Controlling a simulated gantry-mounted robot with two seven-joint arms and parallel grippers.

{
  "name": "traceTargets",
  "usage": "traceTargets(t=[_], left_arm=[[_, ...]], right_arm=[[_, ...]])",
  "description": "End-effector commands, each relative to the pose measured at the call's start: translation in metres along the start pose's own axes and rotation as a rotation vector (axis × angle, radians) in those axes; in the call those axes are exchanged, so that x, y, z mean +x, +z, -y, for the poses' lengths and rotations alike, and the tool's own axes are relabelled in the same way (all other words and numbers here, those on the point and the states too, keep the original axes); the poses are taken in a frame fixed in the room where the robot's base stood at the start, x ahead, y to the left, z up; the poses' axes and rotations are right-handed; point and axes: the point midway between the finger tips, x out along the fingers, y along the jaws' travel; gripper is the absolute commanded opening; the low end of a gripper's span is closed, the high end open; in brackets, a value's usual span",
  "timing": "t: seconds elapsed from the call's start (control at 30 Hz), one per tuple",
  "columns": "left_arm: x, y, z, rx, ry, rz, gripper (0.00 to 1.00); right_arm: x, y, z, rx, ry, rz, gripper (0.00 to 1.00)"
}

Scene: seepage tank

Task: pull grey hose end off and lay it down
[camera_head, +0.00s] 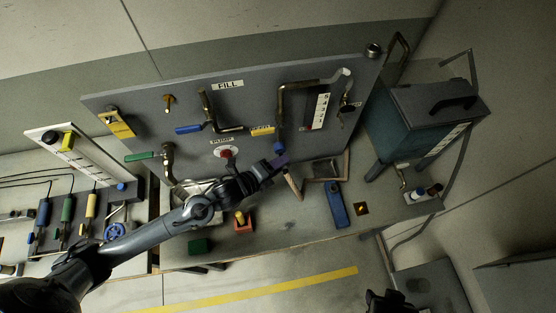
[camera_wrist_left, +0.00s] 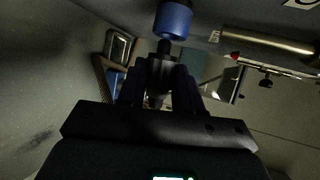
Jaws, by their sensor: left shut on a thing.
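A blue collar (camera_head: 279,148) sits at the lower end of a metal pipe on the grey panel. My left gripper (camera_head: 277,163) is just below it. In the left wrist view the blue collar (camera_wrist_left: 173,20) is at the top. A dark grey hose end (camera_wrist_left: 163,48) lies between the fingers of my left gripper (camera_wrist_left: 160,88), which is shut on it. Its tip appears to meet the collar's underside; I cannot tell whether it is still fitted on. A dark shape at the bottom edge of the head view looks like my right gripper (camera_head: 388,302); its jaws are unclear.
A blue tool-like piece (camera_head: 336,204) lies on the bench right of the gripper. A red block with a yellow knob (camera_head: 242,220) and a green block (camera_head: 200,246) stand along the front. A teal tank (camera_head: 410,125) is at right. Bare bench (camera_head: 290,228) shows between them.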

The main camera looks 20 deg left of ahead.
Motion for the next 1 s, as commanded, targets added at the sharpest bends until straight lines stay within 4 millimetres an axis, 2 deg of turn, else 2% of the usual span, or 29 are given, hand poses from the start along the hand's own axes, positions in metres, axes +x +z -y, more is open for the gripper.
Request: traceTargets(t=[0.6,1.0], left_arm=[[-0.016,-0.03,-0.001,-0.001,-0.002,-0.001,0.0],[-0.019,-0.036,-0.002,0.0,-0.002,0.001,0.0]], right_arm=[[-0.009,-0.003,0.001,0.005,-0.004,-0.001,0.43],[-0.01,-0.004,0.002,0.009,-0.007,-0.001,0.43]])
